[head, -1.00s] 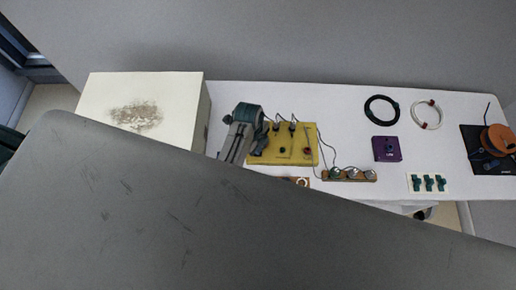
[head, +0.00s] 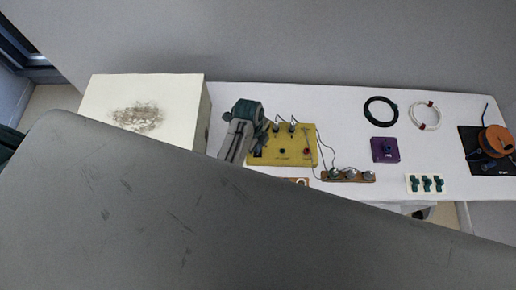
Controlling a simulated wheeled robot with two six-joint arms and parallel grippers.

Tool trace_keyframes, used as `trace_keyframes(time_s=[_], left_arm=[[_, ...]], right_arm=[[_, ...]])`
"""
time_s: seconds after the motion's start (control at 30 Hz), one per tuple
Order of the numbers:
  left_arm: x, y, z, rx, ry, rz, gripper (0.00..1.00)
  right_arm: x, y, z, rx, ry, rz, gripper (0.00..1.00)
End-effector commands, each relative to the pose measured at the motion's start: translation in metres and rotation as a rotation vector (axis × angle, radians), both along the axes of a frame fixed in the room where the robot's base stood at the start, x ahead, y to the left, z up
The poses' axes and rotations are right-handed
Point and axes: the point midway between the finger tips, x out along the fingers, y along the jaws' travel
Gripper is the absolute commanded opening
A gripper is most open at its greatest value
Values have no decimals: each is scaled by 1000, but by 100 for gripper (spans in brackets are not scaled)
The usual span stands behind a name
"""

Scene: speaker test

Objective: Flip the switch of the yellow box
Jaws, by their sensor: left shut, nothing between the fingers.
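The yellow box (head: 289,157) lies on the white table, with several dark knobs or terminals on its top and a reddish part near its right side. Which of these is the switch is too small to tell. My left gripper (head: 265,132) is at the left edge of the yellow box, over its upper left part. It is shut with nothing in it. Whether it touches the box I cannot tell. The lower edge of the box is close to a large grey surface that hides the front of the scene. My right gripper is not in view.
A wooden strip with round metal parts (head: 350,175) is wired to the box. Right of it are a purple box (head: 385,150), a black cable ring (head: 381,112), a white cable ring (head: 425,116), a white plate with green parts (head: 413,190) and an orange reel (head: 496,140). A cream block (head: 180,100) stands left.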

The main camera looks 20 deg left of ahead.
Motion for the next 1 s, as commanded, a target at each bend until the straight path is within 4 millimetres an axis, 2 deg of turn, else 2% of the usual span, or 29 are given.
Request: trace_keyframes(time_s=[0.43,1.0], left_arm=[[0,0,34,0,-1,0,0],[0,0,36,0,0,0,0]], right_arm=[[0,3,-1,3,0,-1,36],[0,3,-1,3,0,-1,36]])
